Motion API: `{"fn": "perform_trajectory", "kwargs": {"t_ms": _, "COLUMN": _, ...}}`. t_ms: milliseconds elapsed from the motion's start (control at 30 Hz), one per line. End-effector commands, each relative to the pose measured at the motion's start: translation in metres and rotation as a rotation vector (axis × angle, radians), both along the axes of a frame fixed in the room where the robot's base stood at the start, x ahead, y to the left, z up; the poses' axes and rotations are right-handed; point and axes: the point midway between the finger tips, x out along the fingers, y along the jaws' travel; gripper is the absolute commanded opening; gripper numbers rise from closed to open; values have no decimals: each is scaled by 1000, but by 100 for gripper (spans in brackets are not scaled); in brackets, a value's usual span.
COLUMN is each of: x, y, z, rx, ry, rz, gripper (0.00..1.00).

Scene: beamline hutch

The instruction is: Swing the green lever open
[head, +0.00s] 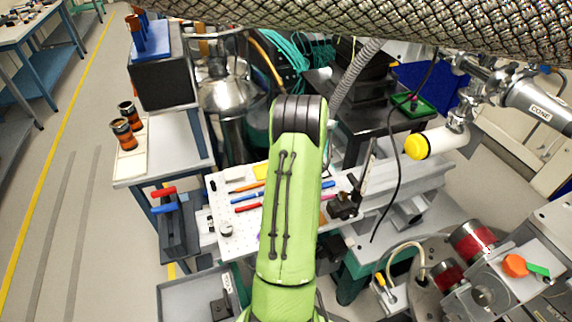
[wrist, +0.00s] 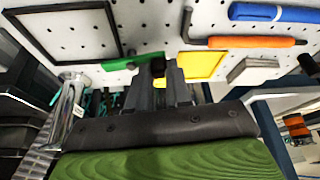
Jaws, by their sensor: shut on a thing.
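In the wrist view a green bar (wrist: 122,64) lies across the tips of my gripper (wrist: 160,78), by the white perforated board. The fingers are shut on its end, with a small dark piece between the tips. In the head view my arm hides the gripper and this bar. The head view also shows a short green lever (head: 538,270) beside a round orange knob (head: 514,265), on the red-and-metal fitting at the lower right. It is well apart from my arm. I cannot tell how the bar in the wrist view is fixed.
The perforated board (head: 228,242) carries pens and tools, including a yellow piece (wrist: 203,66) and an orange tool (wrist: 250,42). Red (head: 163,192) and blue (head: 164,208) handles stand left of it. A yellow-capped cylinder (head: 440,142) juts in at right. Floor is clear at far left.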

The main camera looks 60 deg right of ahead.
Motion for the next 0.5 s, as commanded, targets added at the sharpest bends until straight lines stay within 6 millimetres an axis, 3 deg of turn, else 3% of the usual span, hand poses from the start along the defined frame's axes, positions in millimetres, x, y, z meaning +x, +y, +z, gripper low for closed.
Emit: {"fn": "perform_trajectory", "kwargs": {"t_ms": 500, "x": -17, "y": 1, "z": 0, "rx": -2, "ry": 1, "rz": 484, "gripper": 0}}
